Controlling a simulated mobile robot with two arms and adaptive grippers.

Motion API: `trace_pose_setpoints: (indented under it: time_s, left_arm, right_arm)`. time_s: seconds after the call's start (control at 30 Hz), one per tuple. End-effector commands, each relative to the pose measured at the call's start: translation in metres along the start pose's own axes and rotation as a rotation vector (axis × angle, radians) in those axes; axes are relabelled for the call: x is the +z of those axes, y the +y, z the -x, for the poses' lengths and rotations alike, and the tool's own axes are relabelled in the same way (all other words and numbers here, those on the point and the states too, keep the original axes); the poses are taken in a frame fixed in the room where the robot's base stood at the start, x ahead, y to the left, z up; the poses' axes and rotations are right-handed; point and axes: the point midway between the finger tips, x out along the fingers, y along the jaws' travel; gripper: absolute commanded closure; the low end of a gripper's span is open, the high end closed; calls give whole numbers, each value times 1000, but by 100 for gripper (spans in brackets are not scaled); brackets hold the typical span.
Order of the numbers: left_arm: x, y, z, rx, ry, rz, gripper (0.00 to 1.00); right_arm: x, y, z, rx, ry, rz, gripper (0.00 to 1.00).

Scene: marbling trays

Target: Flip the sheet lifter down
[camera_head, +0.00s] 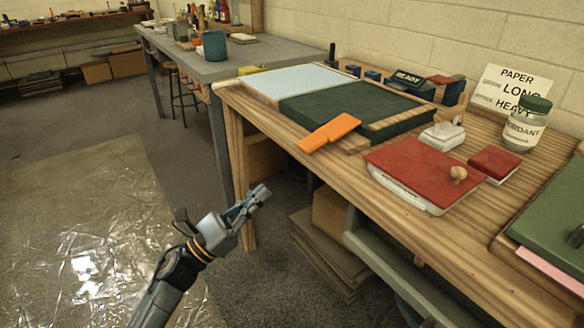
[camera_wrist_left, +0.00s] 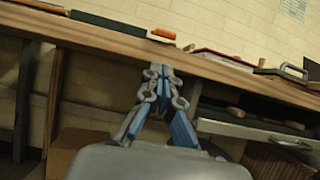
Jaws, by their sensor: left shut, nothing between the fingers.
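An orange flat piece (camera_head: 328,132), which looks like the sheet lifter's tab, lies at the front edge of the wooden table, beside a tray with a dark green panel (camera_head: 345,104) and a pale blue area (camera_head: 287,82). The orange piece also shows in the left wrist view (camera_wrist_left: 162,34) at the table edge. My left gripper (camera_head: 259,194) is shut and empty, in front of the table and apart from the orange piece. Its closed fingers show in the left wrist view (camera_wrist_left: 160,73). My right gripper is not in view.
A red-topped tray (camera_head: 408,168) with a round knob, a small red block (camera_head: 494,164), a white dispenser (camera_head: 442,134) and a labelled jar (camera_head: 524,130) stand on the table to the right. A green lid (camera_head: 555,225) lies at the far right. Plastic sheeting (camera_head: 90,230) covers the floor at left.

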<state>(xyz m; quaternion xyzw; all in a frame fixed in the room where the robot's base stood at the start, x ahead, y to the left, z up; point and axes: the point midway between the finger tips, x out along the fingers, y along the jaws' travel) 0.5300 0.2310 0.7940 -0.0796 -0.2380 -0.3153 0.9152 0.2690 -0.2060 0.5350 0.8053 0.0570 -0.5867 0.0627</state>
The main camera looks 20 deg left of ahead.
Motion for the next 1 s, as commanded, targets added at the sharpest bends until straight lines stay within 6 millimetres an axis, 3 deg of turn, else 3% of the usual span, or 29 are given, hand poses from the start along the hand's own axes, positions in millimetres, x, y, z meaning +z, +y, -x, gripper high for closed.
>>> trace_pose_setpoints:
  time_s: [0.17,0.63,1.0]
  left_arm:
    - [0,0,-11,0,-1,2,100]
    - [0,0,-88,0,-2,3,100]
    - [-1,0,-100,2,1,4,100]
  right_arm:
    - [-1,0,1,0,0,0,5]
    - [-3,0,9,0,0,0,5]
    - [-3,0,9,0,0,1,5]
